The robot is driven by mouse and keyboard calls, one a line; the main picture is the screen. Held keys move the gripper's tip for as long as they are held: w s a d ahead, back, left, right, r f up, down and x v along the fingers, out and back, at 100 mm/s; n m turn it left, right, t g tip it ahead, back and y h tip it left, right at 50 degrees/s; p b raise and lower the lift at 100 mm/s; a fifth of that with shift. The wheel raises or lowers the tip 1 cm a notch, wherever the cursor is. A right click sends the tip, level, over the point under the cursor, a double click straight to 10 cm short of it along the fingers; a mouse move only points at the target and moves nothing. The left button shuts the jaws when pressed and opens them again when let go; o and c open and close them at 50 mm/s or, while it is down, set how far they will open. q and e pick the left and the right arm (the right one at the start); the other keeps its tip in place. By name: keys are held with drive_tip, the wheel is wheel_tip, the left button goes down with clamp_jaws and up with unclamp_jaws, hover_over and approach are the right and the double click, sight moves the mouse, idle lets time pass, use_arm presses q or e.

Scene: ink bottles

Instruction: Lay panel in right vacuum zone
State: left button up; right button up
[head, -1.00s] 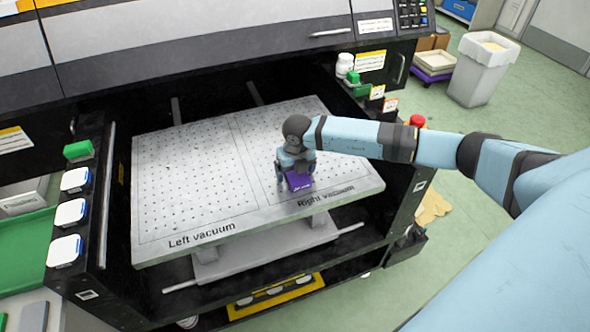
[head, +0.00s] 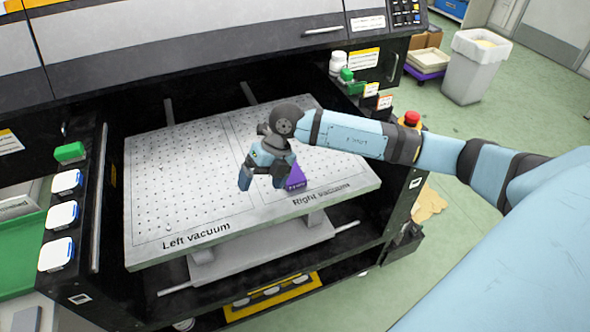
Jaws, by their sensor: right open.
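The purple panel (head: 296,179) lies on the right vacuum zone (head: 335,168) of the perforated printer bed, near the front edge above the "Right vacuum" label. My right gripper (head: 259,183) is open just left of the panel and apart from it, over the bed near the line between the two zones. The gripper and wrist hide part of the panel. The left vacuum zone (head: 180,185) is bare. My left gripper is not in view.
The dark printer frame surrounds the bed, with its hood above. White-topped bottles (head: 66,182) and a green cap (head: 70,152) line the left side. A red button (head: 411,119) stands at the right. A grey bin (head: 475,65) is on the floor.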

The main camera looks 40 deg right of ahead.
drive_tip(key=s+a+r+m+t+y, duration=0.1)
drive_tip(key=s+a+m+t+y, duration=0.25)
drive_tip(key=a+y, duration=0.35)
drive_tip(key=s+a+r+m+t+y, duration=0.1)
drive_tip(key=s+a+m+t+y, duration=0.1)
drive_tip(key=s+a+m+y, duration=0.5)
drive_tip(key=s+d+f+m+t+h, duration=0.2)
drive_tip(key=s+d+f+m+h, duration=0.2)
drive_tip(key=f+m+h, duration=0.4)
drive_tip(key=s+d+f+m+t+h, duration=0.3)
drive_tip(key=s+f+m+h, duration=0.4)
drive_tip(key=f+m, duration=0.4)
drive_tip(key=shift+d+f+m+h, duration=0.35)
drive_tip(key=shift+d+m+h, duration=0.3)
drive_tip(key=shift+m, duration=0.5)
drive_tip(key=shift+r, duration=0.1)
